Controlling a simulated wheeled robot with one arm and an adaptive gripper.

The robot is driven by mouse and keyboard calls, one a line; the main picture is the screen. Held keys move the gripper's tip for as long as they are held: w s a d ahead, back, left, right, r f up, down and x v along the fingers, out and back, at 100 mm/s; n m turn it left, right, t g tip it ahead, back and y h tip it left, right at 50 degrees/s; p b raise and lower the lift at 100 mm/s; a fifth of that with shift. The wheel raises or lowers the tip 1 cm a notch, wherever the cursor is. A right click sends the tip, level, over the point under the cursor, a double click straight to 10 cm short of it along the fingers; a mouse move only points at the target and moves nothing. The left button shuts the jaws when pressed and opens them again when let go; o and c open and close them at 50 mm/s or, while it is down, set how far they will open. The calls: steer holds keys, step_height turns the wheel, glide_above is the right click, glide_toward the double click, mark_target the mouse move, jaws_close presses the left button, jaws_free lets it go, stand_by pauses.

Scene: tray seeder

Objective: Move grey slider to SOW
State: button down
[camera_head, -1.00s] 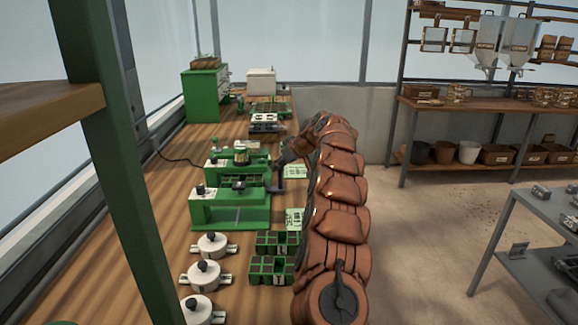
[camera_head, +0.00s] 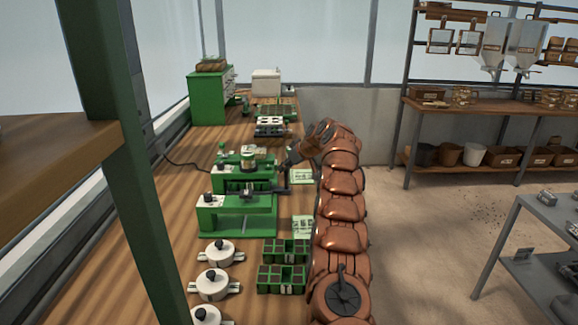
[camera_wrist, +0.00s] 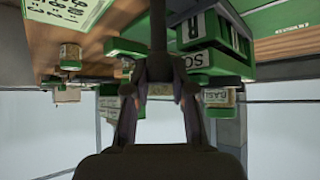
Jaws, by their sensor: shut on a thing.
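The green tray seeder (camera_head: 236,222) stands on the wooden bench in the head view. The grey slider (camera_head: 273,190) shows as a dark bar reaching out from the seeder's right side. My gripper (camera_head: 287,168) is at that side, small and partly hidden by my arm. In the wrist view the slider (camera_wrist: 158,28) is a dark upright bar running down between the fingers of my gripper (camera_wrist: 160,88), which is shut on it. Beside the bar are a white label starting "SO" (camera_wrist: 196,60), partly covered, and a label with "R" (camera_wrist: 190,31).
Lidded white pots (camera_head: 215,284) and green cell trays (camera_head: 283,279) stand at the near end of the bench. Printed cards (camera_head: 302,176) lie right of the seeder. A green cabinet (camera_head: 208,97) stands behind. A green post (camera_head: 125,160) crosses the left foreground.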

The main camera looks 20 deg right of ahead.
steer(key=shift+a, duration=0.1)
steer(key=c, duration=1)
jaws_free()
steer(key=shift+o, duration=0.2)
steer(key=shift+r, duration=0.1)
steer(key=shift+s+d+r, duration=0.3)
steer(key=shift+s+r, duration=0.05)
steer(key=shift+r, duration=0.1)
steer(key=v, duration=1)
steer(key=shift+s+r, duration=0.2)
steer(key=shift+s, duration=0.05)
